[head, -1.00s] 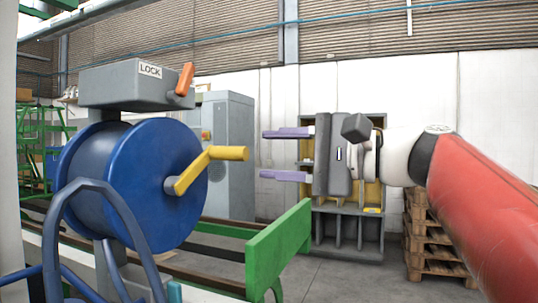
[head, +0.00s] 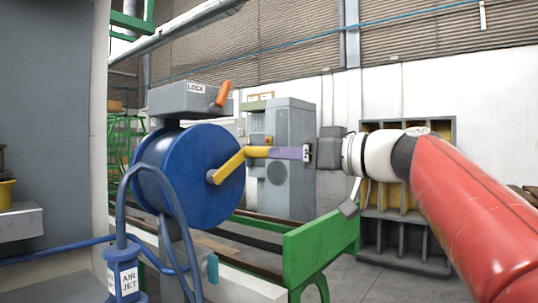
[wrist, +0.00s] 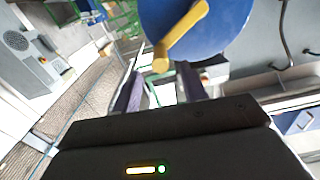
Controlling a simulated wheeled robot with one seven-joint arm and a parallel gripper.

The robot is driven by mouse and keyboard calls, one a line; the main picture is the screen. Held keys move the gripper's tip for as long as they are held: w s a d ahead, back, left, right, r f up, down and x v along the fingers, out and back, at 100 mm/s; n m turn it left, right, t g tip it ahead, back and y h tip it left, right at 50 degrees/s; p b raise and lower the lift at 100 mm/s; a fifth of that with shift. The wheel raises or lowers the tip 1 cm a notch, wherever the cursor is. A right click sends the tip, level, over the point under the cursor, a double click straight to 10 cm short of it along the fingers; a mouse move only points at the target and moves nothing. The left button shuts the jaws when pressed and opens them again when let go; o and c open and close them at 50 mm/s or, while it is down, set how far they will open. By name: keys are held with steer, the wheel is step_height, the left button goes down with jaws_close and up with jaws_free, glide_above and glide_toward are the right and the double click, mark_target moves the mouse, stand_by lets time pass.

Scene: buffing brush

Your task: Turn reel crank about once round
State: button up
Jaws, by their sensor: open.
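The blue reel (head: 170,180) stands at the left of the head view, its yellow crank (head: 230,165) slanting up and right from the hub to a handle (head: 257,152). My gripper (head: 272,152) reaches in from the right, its purple fingers lined up with the handle's end, one finger hiding the other. In the wrist view the fingers of my gripper (wrist: 160,75) are apart, and the handle's end (wrist: 161,65) shows at the gap between their tips. Whether the fingers touch the handle cannot be told. The reel (wrist: 205,25) fills the upper middle there.
A grey LOCK box (head: 190,100) with an orange lever (head: 223,94) sits above the reel. A blue hose and AIR JET post (head: 123,275) stand in front. A green rail (head: 318,245) runs below my gripper. A grey cabinet (head: 290,140) stands behind.

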mark_target(261, 153)
steer(key=p+x, duration=0.1)
steer(key=x, duration=0.6)
steer(key=shift+w+a+p, duration=0.1)
steer(key=shift+a+p, duration=0.05)
steer(key=shift+p, duration=0.25)
jaws_close()
